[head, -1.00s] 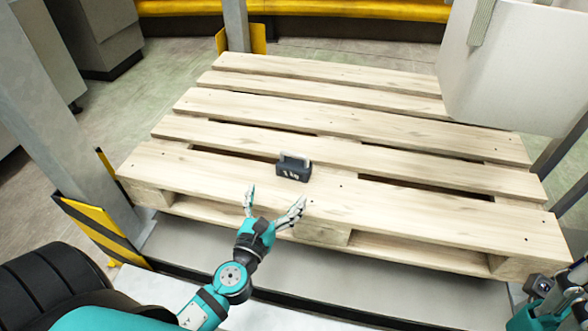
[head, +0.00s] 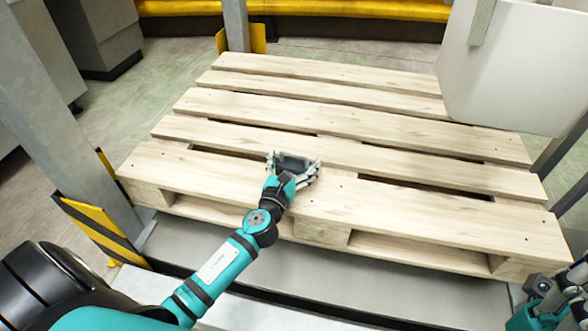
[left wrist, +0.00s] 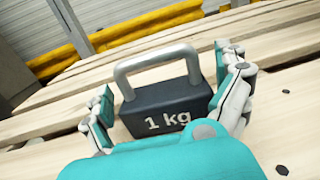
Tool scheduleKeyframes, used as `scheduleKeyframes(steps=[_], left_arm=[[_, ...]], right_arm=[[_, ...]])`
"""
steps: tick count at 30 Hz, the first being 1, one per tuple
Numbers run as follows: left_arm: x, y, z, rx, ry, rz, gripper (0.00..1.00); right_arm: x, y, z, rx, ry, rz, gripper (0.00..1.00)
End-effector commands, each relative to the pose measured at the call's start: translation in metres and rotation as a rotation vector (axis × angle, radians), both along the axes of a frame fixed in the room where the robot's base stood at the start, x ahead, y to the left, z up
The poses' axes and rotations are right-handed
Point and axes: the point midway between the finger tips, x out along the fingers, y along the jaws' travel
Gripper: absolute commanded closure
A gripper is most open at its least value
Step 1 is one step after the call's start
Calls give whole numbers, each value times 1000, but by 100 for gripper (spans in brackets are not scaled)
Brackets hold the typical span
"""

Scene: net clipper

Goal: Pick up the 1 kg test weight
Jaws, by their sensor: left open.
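The 1 kg test weight (head: 292,163) is a dark block on the near part of the wooden pallet (head: 420,200). In the left wrist view the weight (left wrist: 165,108) stands upright, with "1 kg" in white on its face and a grey handle (left wrist: 155,58) on top. My left gripper (head: 295,163) is open, with one finger on each side of the weight. In the left wrist view its fingers (left wrist: 165,95) flank the block; I cannot tell whether they touch it. In the head view the gripper hides much of the weight. Part of my right arm shows at the lower right; its fingertips are not clear.
A grey post (head: 60,110) with a yellow-black guard (head: 100,230) stands left of the pallet. A large white box-like object (head: 515,70) hangs over its far right corner. The rest of the pallet top is clear, with gaps between slats.

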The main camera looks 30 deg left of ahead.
Motion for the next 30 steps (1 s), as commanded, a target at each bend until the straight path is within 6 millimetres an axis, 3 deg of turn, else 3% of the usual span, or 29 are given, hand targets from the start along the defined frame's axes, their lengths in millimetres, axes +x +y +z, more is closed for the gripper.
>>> scheduleKeyframes(steps=[5,21,30], left_arm=[[0,0,0,0,0,0,0],[0,0,4,1,-7,-1,69],[0,0,6,0,-6,-1,69]], right_arm=[[-1,0,2,1,-6,0,100],[0,-1,1,3,2,-2,100],[0,-1,3,3,2,-2,100]])
